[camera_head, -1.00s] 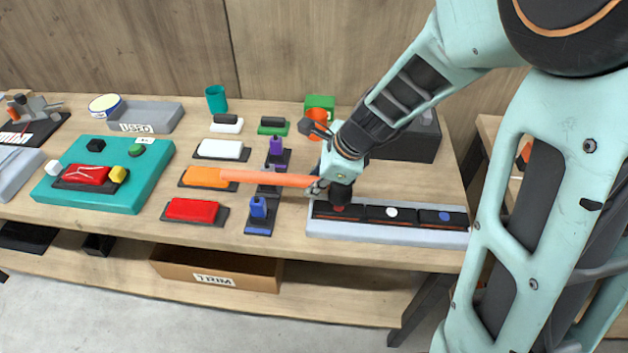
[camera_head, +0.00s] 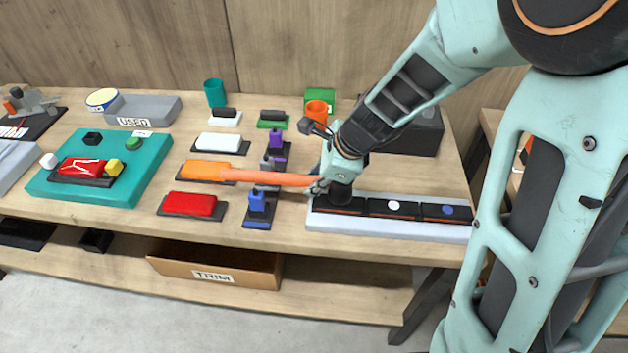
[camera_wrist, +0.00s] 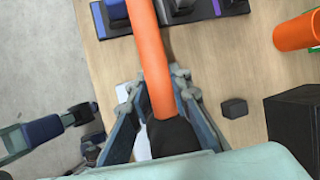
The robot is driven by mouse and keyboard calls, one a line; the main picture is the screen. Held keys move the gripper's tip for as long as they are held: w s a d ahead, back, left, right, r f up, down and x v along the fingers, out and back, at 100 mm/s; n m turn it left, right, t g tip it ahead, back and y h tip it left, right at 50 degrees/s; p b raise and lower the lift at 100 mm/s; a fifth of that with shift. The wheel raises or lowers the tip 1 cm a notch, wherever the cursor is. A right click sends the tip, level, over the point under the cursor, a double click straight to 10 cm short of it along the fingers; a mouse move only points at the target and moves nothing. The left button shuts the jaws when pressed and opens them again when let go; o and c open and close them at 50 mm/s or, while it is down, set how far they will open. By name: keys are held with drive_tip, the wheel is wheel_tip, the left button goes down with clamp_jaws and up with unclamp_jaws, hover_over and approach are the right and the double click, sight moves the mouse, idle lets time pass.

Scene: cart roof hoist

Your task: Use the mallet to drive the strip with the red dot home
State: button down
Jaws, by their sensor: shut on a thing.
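My gripper (camera_head: 318,186) is shut on the orange handle of the mallet (camera_head: 268,178), which points left in the head view. In the wrist view, the handle (camera_wrist: 151,60) runs up between the fingers (camera_wrist: 157,92). The mallet's black head (camera_head: 342,190) is right below my wrist, over the left strip (camera_head: 336,206) in the light grey rail (camera_head: 385,230). The head hides that strip's dot; contact cannot be told. The middle strip (camera_head: 393,207) has a white dot and the right strip (camera_head: 447,212) a blue dot.
A dark box (camera_head: 415,135) and an orange cup (camera_head: 316,111) stand behind my gripper. Purple and blue upright pieces (camera_head: 258,204) stand left of the rail, near the handle. Red, orange and white blocks (camera_head: 190,205) lie farther left. Bare tabletop lies right of the dark box.

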drive_tip(key=shift+f+b, duration=0.75)
drive_tip(key=shift+f, duration=0.2)
drive_tip(key=shift+r, duration=0.15)
wheel_tip(320, 180, up, 7)
drive_tip(key=p, duration=0.7)
